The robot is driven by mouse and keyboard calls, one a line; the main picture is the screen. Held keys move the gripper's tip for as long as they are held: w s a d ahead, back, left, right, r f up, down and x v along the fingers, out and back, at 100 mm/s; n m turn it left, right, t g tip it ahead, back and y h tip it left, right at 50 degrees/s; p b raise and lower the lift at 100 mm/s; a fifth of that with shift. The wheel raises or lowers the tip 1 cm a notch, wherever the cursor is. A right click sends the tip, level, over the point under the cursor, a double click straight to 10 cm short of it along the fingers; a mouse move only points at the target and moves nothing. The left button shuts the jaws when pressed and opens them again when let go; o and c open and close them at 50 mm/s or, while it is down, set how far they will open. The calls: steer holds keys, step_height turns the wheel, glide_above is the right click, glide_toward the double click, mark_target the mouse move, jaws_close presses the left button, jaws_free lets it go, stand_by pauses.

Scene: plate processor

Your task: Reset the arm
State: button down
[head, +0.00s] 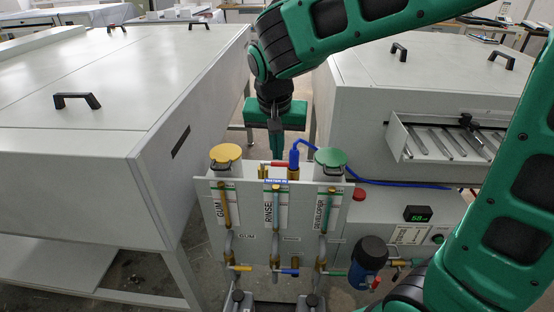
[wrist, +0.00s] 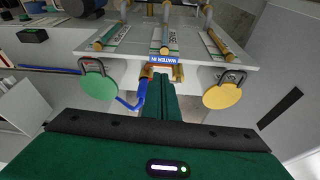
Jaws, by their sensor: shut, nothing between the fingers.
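My green arm reaches in from the right and arcs over the panel in the head view. My gripper (head: 275,142) hangs pointing down behind the panel's top edge, between the yellow lid and the green lid. In the wrist view the gripper fingers (wrist: 163,84) are closed together with nothing between them. Their tips are in line with the brass fitting by the blue "WATER IN" label (wrist: 164,60). I cannot tell whether they touch it.
The panel (head: 290,252) carries GUM, RINSE and DEVELOPER tubes. A yellow lid (head: 225,153), a green lid (head: 330,157) and a blue hose (head: 392,184) sit close by. Large grey machines stand left (head: 120,95) and right (head: 425,75). A grooved tray (head: 440,145) juts out at right.

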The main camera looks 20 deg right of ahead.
steer(key=s+d+m+g, duration=0.1)
steer(key=s+d, duration=0.4)
steer(key=d, duration=0.4)
steer(key=s+d+g, duration=0.1)
steer(key=s+d, duration=0.5)
steer(key=d, duration=0.2)
steer(key=s+d+f, duration=0.1)
steer(key=s+d, duration=0.2)
steer(key=s, duration=0.4)
steer(key=s+d+f+g+y, duration=0.1)
steer(key=s+d, duration=0.2)
steer(key=s, duration=0.5)
steer(key=shift+d+f+m+y, duration=0.3)
steer(key=shift+f, duration=0.05)
steer(key=shift+s, duration=0.1)
steer(key=shift+w+f, duration=0.25)
steer(key=shift+w, duration=0.35)
